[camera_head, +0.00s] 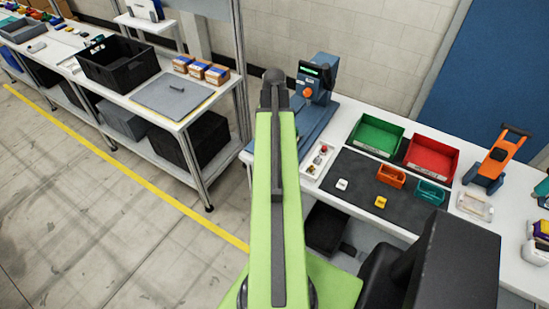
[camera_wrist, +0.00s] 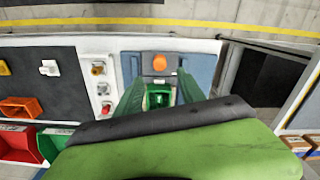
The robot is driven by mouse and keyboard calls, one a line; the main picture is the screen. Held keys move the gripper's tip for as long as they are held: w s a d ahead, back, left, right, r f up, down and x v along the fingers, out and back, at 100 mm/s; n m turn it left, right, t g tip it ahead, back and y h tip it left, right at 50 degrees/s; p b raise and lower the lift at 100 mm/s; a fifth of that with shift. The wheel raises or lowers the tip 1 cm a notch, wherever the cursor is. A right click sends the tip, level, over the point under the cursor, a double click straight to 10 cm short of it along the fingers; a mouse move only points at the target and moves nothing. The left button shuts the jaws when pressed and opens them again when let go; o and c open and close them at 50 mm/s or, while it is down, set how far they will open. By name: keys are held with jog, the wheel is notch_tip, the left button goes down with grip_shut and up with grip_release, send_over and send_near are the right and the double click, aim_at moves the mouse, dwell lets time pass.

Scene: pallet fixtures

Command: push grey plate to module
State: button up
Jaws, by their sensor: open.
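A blue module (camera_head: 318,78) with a lit green display and an orange knob stands at the back of the right bench, on a blue base (camera_head: 312,118). In the wrist view a grey plate (camera_wrist: 150,70) with an orange knob on it lies between blue-grey side strips, near the bench's front edge. My gripper (camera_wrist: 158,82) is open above this fixture, its two fingers either side of a green part (camera_wrist: 159,97). I cannot tell whether the fingers touch anything. In the head view my arm hides the gripper and the plate.
A separate bench at left holds a black crate (camera_head: 118,68) and a flat grey sheet (camera_head: 172,96).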

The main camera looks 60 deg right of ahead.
notch_tip(320, 180, down, 8)
jog(key=b, duration=0.6)
jog(key=shift+r, duration=0.15)
grip_shut()
dwell(0.8)
